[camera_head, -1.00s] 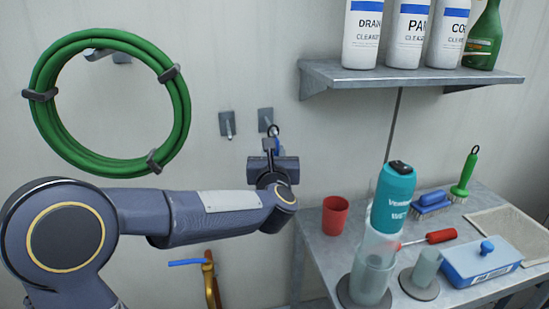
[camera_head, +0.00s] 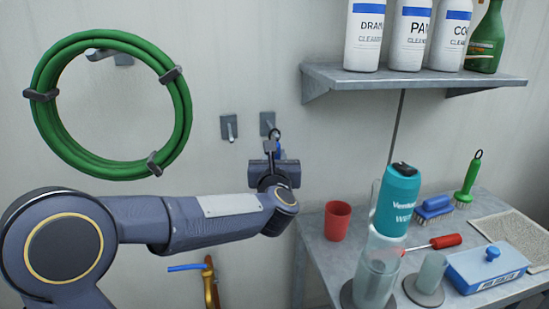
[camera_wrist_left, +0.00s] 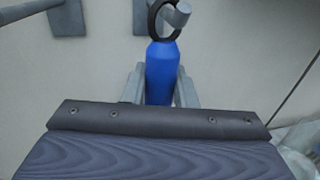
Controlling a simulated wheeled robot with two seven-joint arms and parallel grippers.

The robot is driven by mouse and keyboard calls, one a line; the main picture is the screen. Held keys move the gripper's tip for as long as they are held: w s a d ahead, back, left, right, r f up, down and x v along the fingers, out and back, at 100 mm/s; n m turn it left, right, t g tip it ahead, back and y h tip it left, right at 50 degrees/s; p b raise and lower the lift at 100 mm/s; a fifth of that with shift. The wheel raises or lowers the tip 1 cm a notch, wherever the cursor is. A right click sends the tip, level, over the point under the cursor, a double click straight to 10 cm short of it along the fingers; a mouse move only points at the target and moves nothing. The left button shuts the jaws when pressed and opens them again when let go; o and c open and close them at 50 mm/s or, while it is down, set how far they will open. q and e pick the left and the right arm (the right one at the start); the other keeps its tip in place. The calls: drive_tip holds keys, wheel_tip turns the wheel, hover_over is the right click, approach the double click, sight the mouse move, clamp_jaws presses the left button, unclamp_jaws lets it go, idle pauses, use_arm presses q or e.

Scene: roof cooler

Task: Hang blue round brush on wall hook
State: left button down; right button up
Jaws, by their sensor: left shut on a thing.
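My left gripper (camera_head: 273,149) is shut on the blue handle of the round brush and holds it up at the wall. The blue handle (camera_wrist_left: 162,75) stands upright between the fingers in the left wrist view. Its dark hanging ring (camera_wrist_left: 153,22) is at the end of the right wall hook, overlapping the hook tip (camera_wrist_left: 179,15); I cannot tell whether it is around it. In the head view, the right hook (camera_head: 267,121) is just above the gripper and the left hook (camera_head: 229,127) is empty. The brush head is hidden. My right gripper is out of view.
A coiled green hose (camera_head: 180,120) hangs at left. A shelf (camera_head: 415,80) with bottles is at upper right. The table (camera_head: 320,258) below holds a red cup (camera_head: 337,220), a teal bottle (camera_head: 396,200), a blue box (camera_head: 487,268) and brushes. Wall around the left hook is clear.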

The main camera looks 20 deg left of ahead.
use_arm(q)
drive_tip(key=c, duration=1.1)
unclamp_jaws()
drive_tip(key=shift+s, duration=0.1)
drive_tip(key=s+d+r+m+h+p, duration=0.1)
drive_tip(key=s+d+m+h+p, duration=0.1)
drive_tip(key=s+d+m+h, duration=0.45)
drive_tip(key=s+d+r+m+h+p, duration=0.15)
drive_tip(key=s+m+h, duration=0.25)
drive_tip(key=s+m, duration=0.7)
drive_tip(key=s+f+m+g+p, duration=0.1)
drive_tip(key=s+f+m+g, duration=0.2)
drive_tip(key=m, duration=0.4)
drive_tip(key=s+f+m+g+p, duration=0.2)
drive_tip(key=s+f+m+g, duration=0.2)
drive_tip(key=s+m, duration=0.3)
drive_tip(key=s+f+m+g+h+p, duration=0.1)
drive_tip(key=s+f+m+g, duration=0.2)
drive_tip(key=s+f+m, duration=0.3)
drive_tip(key=shift+s+a+m+g+p, duration=0.1)
drive_tip(key=shift+s+m+g+p, duration=0.25)
drive_tip(key=shift+m, duration=0.6)
